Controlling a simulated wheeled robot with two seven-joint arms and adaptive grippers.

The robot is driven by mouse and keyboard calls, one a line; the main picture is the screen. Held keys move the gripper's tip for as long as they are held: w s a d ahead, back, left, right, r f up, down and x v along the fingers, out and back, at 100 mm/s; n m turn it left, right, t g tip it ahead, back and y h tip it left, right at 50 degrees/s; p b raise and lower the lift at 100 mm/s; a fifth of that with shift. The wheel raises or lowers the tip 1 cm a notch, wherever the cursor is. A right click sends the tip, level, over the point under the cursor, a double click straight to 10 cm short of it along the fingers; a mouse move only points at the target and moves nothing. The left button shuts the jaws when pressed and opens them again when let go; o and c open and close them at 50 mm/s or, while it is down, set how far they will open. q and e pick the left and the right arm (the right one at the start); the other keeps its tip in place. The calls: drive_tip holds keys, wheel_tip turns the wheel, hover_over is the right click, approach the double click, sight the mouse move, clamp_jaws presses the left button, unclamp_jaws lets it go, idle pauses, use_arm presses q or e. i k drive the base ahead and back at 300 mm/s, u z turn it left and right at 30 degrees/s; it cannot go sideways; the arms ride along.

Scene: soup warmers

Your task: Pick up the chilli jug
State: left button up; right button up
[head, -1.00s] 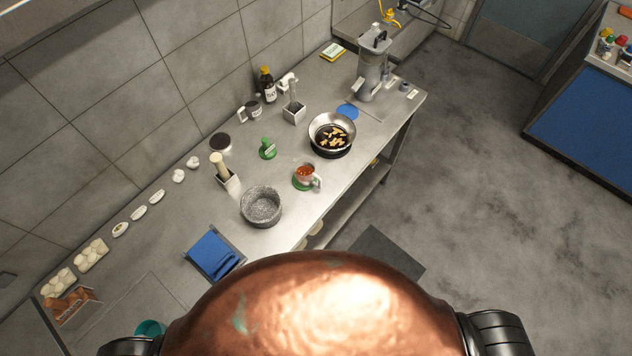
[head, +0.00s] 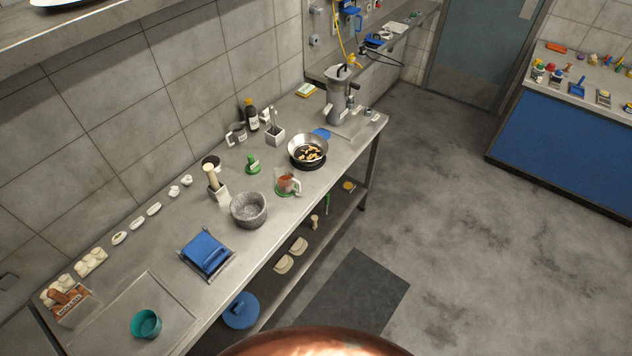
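A small clear jug with red contents (head: 286,183) stands upright near the front edge of the steel counter. Its handle points right, and a green patch shows around its base. I take it to be the chilli jug; I cannot read any label on it. It stands between a grey speckled stone bowl and a steel pan. Nothing holds it. Neither of my grippers is in view.
The stone bowl (head: 249,209) is left of the jug, the pan (head: 307,150) behind right. A green object (head: 253,163) stands behind. A blue folded cloth (head: 205,251) and teal bowl (head: 146,323) lie nearer. The floor right of the counter (head: 120,262) is open.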

sight(286, 180)
drive_tip(key=z, duration=1.25)
drive_tip(key=i, duration=3.45)
drive_tip(key=u, duration=3.3)
drive_tip(key=i, duration=0.2)
drive_tip(key=u, duration=0.05)
